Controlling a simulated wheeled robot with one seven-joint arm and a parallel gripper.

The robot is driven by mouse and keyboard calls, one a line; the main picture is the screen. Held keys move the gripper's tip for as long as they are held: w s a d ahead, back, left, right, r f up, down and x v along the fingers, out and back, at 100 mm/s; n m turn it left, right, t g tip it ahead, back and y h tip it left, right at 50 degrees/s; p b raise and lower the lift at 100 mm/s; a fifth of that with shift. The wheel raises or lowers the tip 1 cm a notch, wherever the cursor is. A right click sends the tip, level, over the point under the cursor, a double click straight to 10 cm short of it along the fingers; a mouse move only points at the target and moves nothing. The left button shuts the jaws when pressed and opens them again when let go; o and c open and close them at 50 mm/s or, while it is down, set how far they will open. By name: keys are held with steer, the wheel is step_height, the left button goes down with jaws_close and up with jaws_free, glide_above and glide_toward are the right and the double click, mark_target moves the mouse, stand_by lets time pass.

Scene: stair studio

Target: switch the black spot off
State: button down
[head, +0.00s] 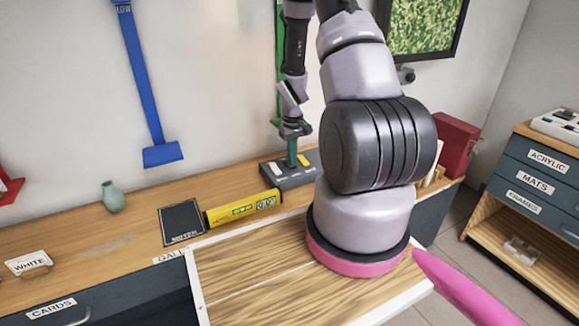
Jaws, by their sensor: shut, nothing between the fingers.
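A dark grey box (280,174) with white and yellow rockers on its top stands on the bench near the wall. My gripper (291,159) points down over it, seen small beyond my upper arm. It is shut, with its narrow tips at the top of the box between the white rocker (277,167) and the yellow rocker (304,160). Whether the tips touch the box I cannot tell. No black rocker can be made out; the gripper covers the middle of the box. A small dark fitting (406,75), possibly a spot lamp, shows below the picture frame; whether it is lit I cannot tell.
A white-edged wooden board (250,270) lies in front. A teal vase (113,197) stands left; a blue tool (145,90) hangs above. A red box (456,143) stands right.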

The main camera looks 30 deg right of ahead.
steer(key=shift+f, duration=0.5)
steer(key=shift+r, duration=3.5)
steer(key=s+a+r+m+t, duration=0.1)
steer(key=s+a+r+t, duration=0.15)
steer(key=r, duration=0.85)
steer(key=s+a+r+m+t, duration=0.1)
steer(key=a+r, duration=0.2)
steer(key=r, duration=0.8)
steer(key=s+a+r+m+t+y, duration=0.1)
steer(key=s+a+r+t, duration=0.1)
steer(key=s+a+r, duration=0.2)
steer(key=s+a+r+m+t+y, duration=0.1)
steer(key=s+a+r, duration=0.3)
steer(key=s+r, duration=0.7)
steer(key=shift+s+r+m+t, duration=0.3)
steer(key=shift+s+t, duration=0.05)
steer(key=shift+s, duration=0.25)
